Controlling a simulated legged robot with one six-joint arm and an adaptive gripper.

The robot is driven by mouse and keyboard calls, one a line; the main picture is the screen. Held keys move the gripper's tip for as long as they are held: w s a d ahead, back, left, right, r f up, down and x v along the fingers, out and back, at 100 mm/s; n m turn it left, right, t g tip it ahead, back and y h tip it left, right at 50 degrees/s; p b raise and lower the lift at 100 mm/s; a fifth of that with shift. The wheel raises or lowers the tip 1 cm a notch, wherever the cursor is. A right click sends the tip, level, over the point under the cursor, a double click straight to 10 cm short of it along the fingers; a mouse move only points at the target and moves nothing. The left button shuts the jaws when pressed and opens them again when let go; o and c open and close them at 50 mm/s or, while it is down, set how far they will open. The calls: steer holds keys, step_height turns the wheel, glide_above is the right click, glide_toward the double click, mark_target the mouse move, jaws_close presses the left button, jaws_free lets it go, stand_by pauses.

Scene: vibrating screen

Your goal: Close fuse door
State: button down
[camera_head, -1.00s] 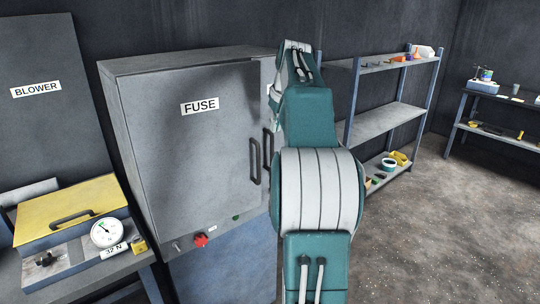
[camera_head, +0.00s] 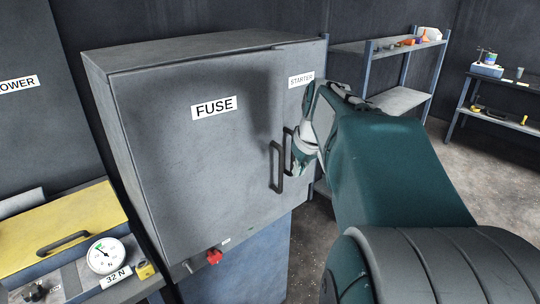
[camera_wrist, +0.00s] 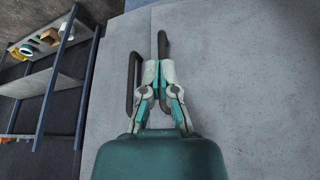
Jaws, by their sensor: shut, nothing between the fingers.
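The grey fuse door (camera_head: 190,150) carries a "FUSE" label and fills the left part of the cabinet front. It looks flush or nearly so; a small gap cannot be ruled out. Its dark bar handle (camera_head: 277,167) is near its right edge. The handle of the starter door (camera_head: 310,62) stands just right of it. My gripper (camera_head: 299,168) is shut and empty, right beside the handles. In the wrist view my gripper (camera_wrist: 158,66) points at the door faces, its tips close to the right-hand handle (camera_wrist: 163,44); contact cannot be told. The other handle (camera_wrist: 133,85) is to its left.
A red knob (camera_head: 214,257) sits on the cabinet's lower edge. A yellow-lidded box (camera_head: 70,225) and a gauge (camera_head: 106,255) stand on a bench at left. Shelves (camera_head: 400,100) are behind at right, with open floor before them.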

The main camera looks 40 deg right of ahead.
steer(key=shift+w+d+f, duration=0.25)
steer(key=shift+w+f, duration=0.75)
steer(key=shift+w, duration=0.05)
steer(key=shift+w+d+f, duration=0.2)
steer(key=shift+w+f, duration=0.75)
steer(key=shift+w, duration=0.1)
steer(key=shift+w+d+f, duration=0.25)
steer(key=shift+w+f, duration=0.75)
steer(key=shift+w, duration=0.05)
steer(key=shift+w+d+n+y, duration=0.2)
steer(key=shift+w+n, duration=0.15)
steer(key=shift+w, duration=0.65)
steer(key=shift+w+d+n+y, duration=0.15)
steer(key=shift+w+n, duration=0.2)
steer(key=shift+w, duration=0.6)
steer(key=shift+s, duration=0.1)
